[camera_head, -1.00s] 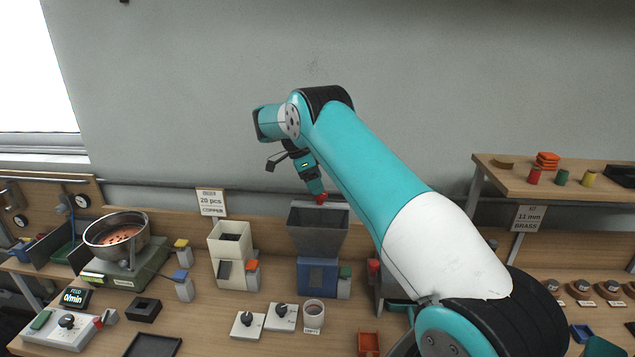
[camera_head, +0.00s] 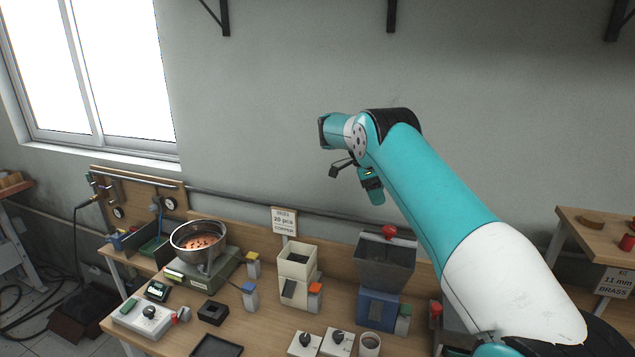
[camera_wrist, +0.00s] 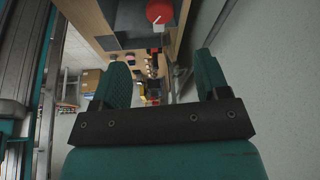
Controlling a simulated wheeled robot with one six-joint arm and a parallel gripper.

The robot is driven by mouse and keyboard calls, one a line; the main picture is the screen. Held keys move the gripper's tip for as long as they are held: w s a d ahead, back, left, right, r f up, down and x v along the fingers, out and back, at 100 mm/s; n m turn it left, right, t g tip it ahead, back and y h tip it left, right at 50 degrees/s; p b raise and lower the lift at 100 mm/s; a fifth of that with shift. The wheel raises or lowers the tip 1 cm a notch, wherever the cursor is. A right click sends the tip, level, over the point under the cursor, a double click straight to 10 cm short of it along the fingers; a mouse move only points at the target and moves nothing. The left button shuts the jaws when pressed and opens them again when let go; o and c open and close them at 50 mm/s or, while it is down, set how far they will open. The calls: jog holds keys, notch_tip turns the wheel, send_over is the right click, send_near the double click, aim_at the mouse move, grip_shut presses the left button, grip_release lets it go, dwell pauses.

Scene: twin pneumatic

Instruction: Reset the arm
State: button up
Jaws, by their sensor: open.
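My gripper (camera_wrist: 160,85) shows in the wrist view with its two teal fingers spread apart and nothing between them. In the head view, my gripper (camera_head: 376,192) hangs from my raised arm above and a little left of the grey hopper with the blue base (camera_head: 383,262). A red knob (camera_head: 390,232) sits at the hopper's top rim, below my gripper and apart from it. A red round thing (camera_wrist: 159,11), likely that knob, shows at the top of the wrist view.
The workbench (camera_head: 262,322) holds a steel bowl (camera_head: 199,240), a cream hopper (camera_head: 297,265) and dials (camera_head: 337,341). A raised wooden shelf (camera_head: 590,238) stands at the right. A grey wall lies behind my arm, with free air above the bench.

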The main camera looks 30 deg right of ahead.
jog(key=s+a+n+t+y+b, duration=0.1)
jog(key=s+a+n+b, duration=0.1)
jog(key=a+n+b, duration=0.35)
jog(key=s+a+n+t+b, duration=0.25)
jog(key=a+n, duration=0.45)
jog(key=a, duration=0.4)
jog(key=s+a+n+t+y+b, duration=0.1)
jog(key=s+a+n+b, duration=0.1)
jog(key=a+n+b, duration=0.4)
jog(key=s+a+f+n+y+b, duration=0.2)
jog(key=s+a+f+n, duration=0.2)
jog(key=s, duration=0.9)
jog(key=s+a+f+n+g+y+b, duration=0.1)
jog(key=s+a+f+n+y+b, duration=0.2)
jog(key=s+a+n, duration=0.8)
jog(key=s+a, duration=0.3)
jog(key=a, duration=0.1)
jog(key=shift+s+f, duration=0.2)
jog(key=shift+f, duration=0.2)
